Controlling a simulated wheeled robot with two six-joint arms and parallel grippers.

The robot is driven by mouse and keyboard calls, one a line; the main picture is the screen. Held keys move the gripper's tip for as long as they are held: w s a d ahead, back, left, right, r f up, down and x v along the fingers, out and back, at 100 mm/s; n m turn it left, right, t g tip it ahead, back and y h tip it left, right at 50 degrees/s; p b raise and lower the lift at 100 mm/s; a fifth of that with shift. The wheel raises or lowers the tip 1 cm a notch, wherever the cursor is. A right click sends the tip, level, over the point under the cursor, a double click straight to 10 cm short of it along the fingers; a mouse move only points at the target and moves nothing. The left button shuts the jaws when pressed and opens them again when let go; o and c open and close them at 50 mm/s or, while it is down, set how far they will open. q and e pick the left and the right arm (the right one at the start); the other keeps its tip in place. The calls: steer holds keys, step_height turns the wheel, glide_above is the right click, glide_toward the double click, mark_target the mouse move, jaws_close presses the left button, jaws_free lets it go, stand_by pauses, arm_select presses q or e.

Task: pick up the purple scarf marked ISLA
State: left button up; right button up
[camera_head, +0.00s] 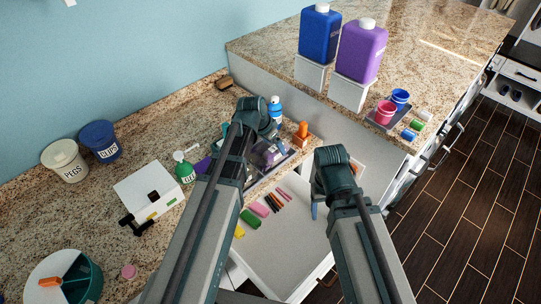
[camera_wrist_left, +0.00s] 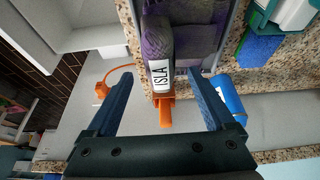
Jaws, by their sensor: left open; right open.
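The purple scarf marked ISLA (camera_wrist_left: 158,40) is a rolled, knitted bundle with a white name label, at the top middle of the left wrist view. It lies beside another purple-grey knitted piece (camera_wrist_left: 195,42) in a grey tray. My left gripper (camera_wrist_left: 160,74) is open, with one blue finger on each side of the scarf's labelled end. I cannot tell whether the fingers touch it. In the head view my left arm partly hides the tray (camera_head: 291,158). My right gripper (camera_head: 316,205) is lower right, over the white drawer area, its fingers mostly hidden.
An orange object (camera_wrist_left: 165,112) stands just past the scarf's end, and a blue bottle (camera_wrist_left: 228,96) is close to the right finger. An open drawer (camera_head: 285,235) holds coloured pieces.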

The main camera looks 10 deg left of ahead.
mark_target(275, 147)
arm_select(q)
steer(key=b+x, duration=0.2)
steer(key=x, duration=0.1)
steer(key=shift+w+f, duration=0.1)
steer(key=shift+f, duration=0.2)
steer(key=shift+r, duration=0.1)
jaws_close()
